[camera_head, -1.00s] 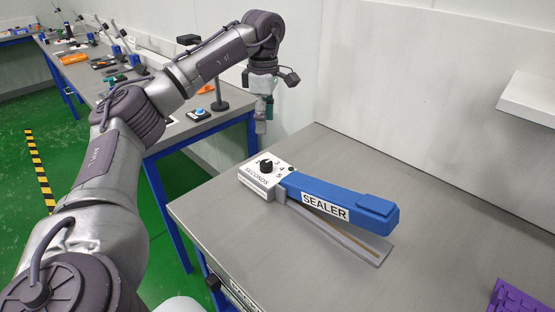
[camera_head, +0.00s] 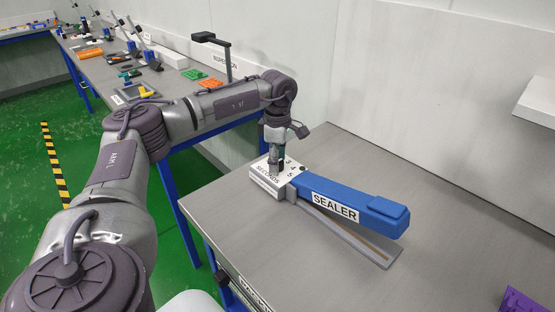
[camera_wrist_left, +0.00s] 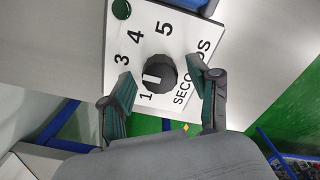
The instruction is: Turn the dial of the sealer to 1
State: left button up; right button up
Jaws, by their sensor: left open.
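The sealer (camera_head: 345,200) lies on the grey table, with a blue arm and a white dial plate (camera_head: 262,176) marked SECONDS at its left end. In the left wrist view the black dial (camera_wrist_left: 163,72) has a white mark that points left, toward the side where a finger covers part of the scale. The numbers 1, 3, 4 and 5 are visible; 2 is not visible. My left gripper (camera_head: 274,160) is open over the plate, pointing down. Its two green-padded fingers (camera_wrist_left: 160,85) stand on either side of the dial, with visible gaps.
A green round spot (camera_wrist_left: 121,9) sits on the plate's corner. A purple object (camera_head: 521,303) lies at the table's front right. A white shelf (camera_head: 538,100) juts from the wall. The table (camera_head: 240,230) is clear around the sealer.

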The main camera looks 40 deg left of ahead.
pick_arm(q)
jog(key=c, duration=1.1)
jog(key=shift+c, duration=0.2)
pick_arm(e)
jog(key=shift+d, duration=0.4)
pick_arm(q)
jog(key=shift+r, duration=0.1)
pick_arm(e)
jog(key=shift+r, duration=0.15)
pick_arm(q)
jog(key=n+p, duration=0.1)
jog(key=n, duration=0.2)
jog(key=shift+p, duration=0.4)
jog(key=n+p, duration=0.2)
jog(key=n, duration=0.2)
jog(key=shift+n, duration=0.3)
jog(key=n+p, duration=0.1)
jog(key=n, duration=0.3)
jog(key=shift+w+n+p, duration=0.1)
jog(key=shift+n+p, duration=0.65)
jog(key=shift+n, duration=1.35)
pick_arm(e)
notch_tip(320, 180, up, 6)
jog(key=shift+a, duration=0.15)
